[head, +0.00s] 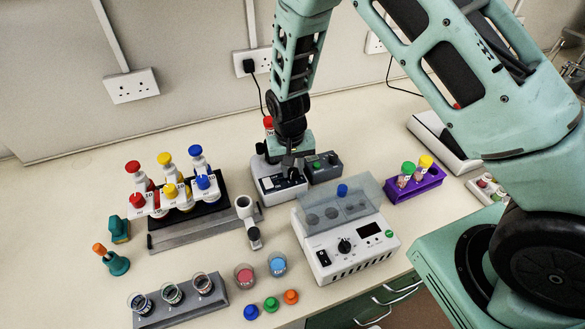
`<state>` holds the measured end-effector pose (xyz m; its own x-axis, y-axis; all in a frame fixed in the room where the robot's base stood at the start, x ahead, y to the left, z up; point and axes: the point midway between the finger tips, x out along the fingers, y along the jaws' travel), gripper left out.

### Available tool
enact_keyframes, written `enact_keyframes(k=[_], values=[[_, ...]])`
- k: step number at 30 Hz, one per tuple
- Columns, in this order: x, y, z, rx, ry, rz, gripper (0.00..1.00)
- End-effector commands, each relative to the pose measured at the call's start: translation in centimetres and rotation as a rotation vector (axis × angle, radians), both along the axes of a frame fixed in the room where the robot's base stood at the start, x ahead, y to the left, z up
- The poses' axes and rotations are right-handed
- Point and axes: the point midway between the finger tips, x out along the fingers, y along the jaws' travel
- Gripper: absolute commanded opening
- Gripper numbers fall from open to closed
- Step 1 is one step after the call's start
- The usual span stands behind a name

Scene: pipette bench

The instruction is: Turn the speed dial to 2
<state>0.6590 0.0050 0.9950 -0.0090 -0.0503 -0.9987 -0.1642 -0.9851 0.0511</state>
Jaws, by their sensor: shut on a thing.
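A small white device (266,184) with a dark front panel stands at the back middle of the bench, under my arm. My gripper (292,172) points down at the right part of its top and front. The jaws are shut on what appears to be the speed dial, which they mostly hide. I cannot read the dial's marks or its setting. A red-topped thing (268,121) shows behind my wrist.
A dark box (324,168) with a green button stands close right of my gripper. A white machine (328,262) with its own black knob (344,246) is in front.

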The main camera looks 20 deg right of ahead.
Motion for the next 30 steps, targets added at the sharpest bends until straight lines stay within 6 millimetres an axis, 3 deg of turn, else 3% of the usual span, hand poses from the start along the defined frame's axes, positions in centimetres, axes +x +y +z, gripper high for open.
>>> enact_keyframes(k=[18, 30], values=[[-0.01, -0.04, -0.09, 0.0, -0.002, 0.519, 0.04], [-0.05, -0.04, 0.03, 0.0, -0.001, 0.719, 0.04]])
